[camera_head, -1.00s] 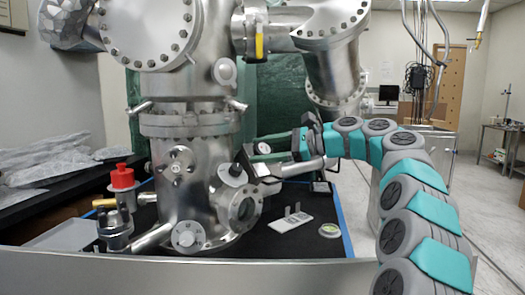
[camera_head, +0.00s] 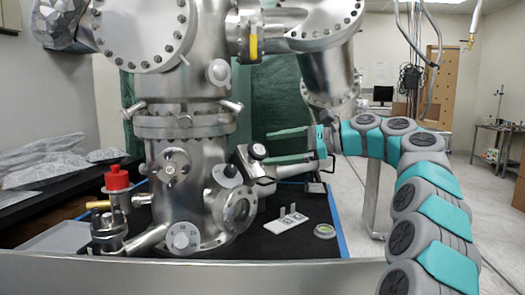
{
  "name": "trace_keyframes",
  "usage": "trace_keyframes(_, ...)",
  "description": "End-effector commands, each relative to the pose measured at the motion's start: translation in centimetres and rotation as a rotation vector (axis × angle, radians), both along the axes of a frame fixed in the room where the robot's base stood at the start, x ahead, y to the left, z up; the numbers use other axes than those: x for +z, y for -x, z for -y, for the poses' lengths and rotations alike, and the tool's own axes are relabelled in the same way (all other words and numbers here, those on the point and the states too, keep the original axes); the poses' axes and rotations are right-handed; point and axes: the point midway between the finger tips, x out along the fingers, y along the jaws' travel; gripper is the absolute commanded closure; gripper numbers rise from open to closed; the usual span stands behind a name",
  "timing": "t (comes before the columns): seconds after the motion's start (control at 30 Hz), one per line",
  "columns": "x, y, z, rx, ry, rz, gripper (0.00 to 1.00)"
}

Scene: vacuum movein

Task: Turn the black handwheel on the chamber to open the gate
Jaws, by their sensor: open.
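The steel chamber (camera_head: 190,205) stands at the left centre. On its right side is a small round black part with a pale face, which looks like the black handwheel (camera_head: 257,151). It sits on a short grey fitting angled up from the port. My gripper (camera_head: 267,147) comes in from the right with its two teal fingers spread, one above the other. The fingertips are at the right edge of the handwheel in the picture. I cannot tell whether they touch it or what the depth gap is. Nothing is seen held.
A round glass viewport (camera_head: 238,210) juts out below the handwheel. A white plate with small upright pieces (camera_head: 286,221) and a small round dish (camera_head: 325,231) lie on the black tabletop. A red-capped valve (camera_head: 116,180) stands at left. A large steel tube (camera_head: 330,75) hangs above my gripper.

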Motion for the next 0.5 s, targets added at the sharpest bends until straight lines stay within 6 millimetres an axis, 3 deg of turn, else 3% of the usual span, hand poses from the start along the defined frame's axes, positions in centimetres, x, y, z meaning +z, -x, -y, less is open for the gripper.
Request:
trace_keyframes(0.17,0.5,0.6,2.2,-0.001,0.002,0.003,0.04)
trace_keyframes(0.5,0.5,0.7,2.4,-0.002,0.002,0.001,0.04)
